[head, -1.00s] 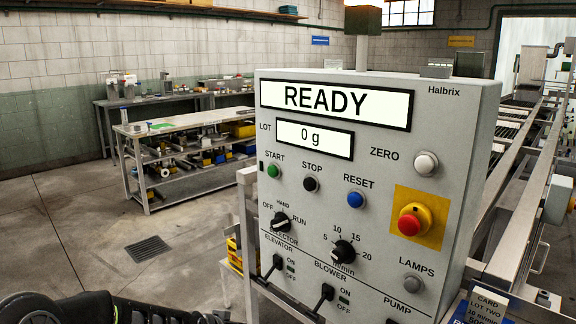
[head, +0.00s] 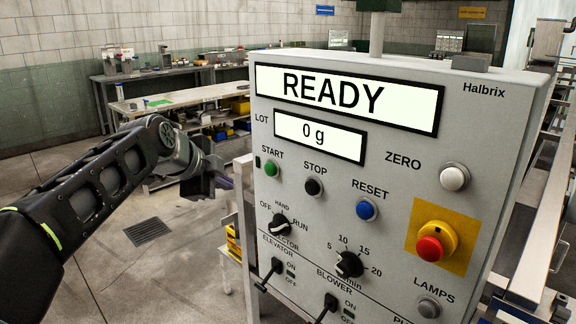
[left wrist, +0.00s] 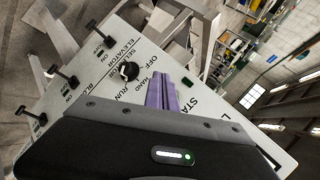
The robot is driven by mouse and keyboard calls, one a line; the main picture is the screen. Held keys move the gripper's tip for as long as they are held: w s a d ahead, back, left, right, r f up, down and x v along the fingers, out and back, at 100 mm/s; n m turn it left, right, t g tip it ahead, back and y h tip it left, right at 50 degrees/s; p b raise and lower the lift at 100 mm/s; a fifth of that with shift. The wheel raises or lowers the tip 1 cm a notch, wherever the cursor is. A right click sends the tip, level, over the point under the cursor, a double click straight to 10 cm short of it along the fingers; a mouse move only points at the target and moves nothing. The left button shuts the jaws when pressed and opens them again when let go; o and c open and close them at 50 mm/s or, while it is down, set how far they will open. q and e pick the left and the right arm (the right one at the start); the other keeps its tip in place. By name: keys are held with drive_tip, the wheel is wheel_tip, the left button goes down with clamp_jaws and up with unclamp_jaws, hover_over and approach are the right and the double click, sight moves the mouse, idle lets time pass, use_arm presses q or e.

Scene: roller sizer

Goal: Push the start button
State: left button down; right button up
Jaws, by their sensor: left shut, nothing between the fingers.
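The start button (head: 271,168) is a green round button under the START label, at the upper left of the grey control panel (head: 400,200). The display reads READY, and the one below reads 0 g. My left gripper (head: 222,183) is left of the panel in the head view, a short way from the green button and apart from it. Its purple fingers also show in the left wrist view (left wrist: 163,92), shut and empty, over the panel near the START lettering. The green button is hidden in the left wrist view. My right gripper is not in view.
Black stop (head: 313,186), blue reset (head: 367,209) and white zero (head: 454,177) buttons sit near it. A red emergency button (head: 431,248) is on a yellow plate. A selector knob (head: 280,224) is below the green button. Open floor lies left of the panel.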

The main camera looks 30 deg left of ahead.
sight(270, 169)
use_arm(q)
drive_tip(key=shift+s+d+f+m, duration=0.1)
drive_tip(key=shift+s+d+m, duration=0.15)
drive_tip(key=shift+s+m, duration=0.4)
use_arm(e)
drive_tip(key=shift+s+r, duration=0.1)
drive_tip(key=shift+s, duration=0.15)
use_arm(q)
drive_tip(key=shift+w, duration=0.1)
drive_tip(key=w+d+p, duration=0.2)
drive_tip(key=w+p, duration=0.2)
drive_tip(key=w, duration=0.4)
drive_tip(key=shift+w+d+p, duration=0.2)
drive_tip(key=shift+d+p, duration=0.05)
drive_tip(key=shift+p, duration=0.15)
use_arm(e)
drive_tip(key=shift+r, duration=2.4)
use_arm(q)
drive_tip(key=shift+w+d, duration=0.15)
drive_tip(key=shift+w, duration=0.2)
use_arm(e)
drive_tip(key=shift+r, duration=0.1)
